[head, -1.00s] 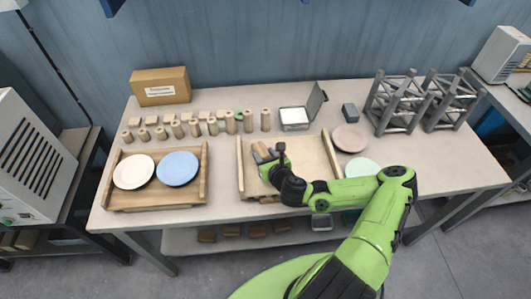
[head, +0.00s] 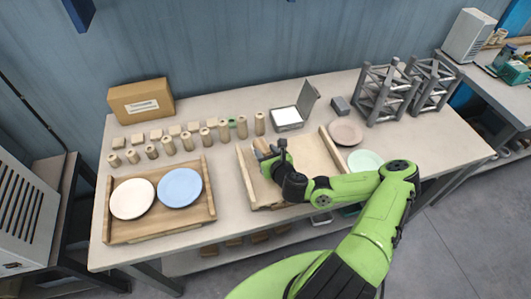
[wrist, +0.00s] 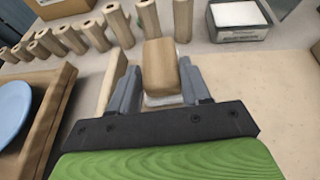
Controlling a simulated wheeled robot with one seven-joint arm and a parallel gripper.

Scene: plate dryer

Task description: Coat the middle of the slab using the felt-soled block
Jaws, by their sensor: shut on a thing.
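The slab (head: 306,152) is a pale board between wooden rails in the middle of the table; its bare surface also shows in the wrist view (wrist: 250,85). The block (wrist: 160,60) is a tan wooden piece with a whitish sole under it. My gripper (wrist: 162,85) is shut on the block, one finger on each side. In the head view my gripper (head: 268,158) is over the left part of the slab, near the left rail, and the block (head: 261,146) partly shows beyond it. I cannot tell whether the sole touches the slab.
An open metal box with a white pad (head: 286,116) stands behind the slab. Several wooden cylinders (head: 168,146) line the back left. A tray (head: 150,232) with two plates is at left. A pink plate (head: 345,131) and a pale green plate (head: 365,160) lie at right.

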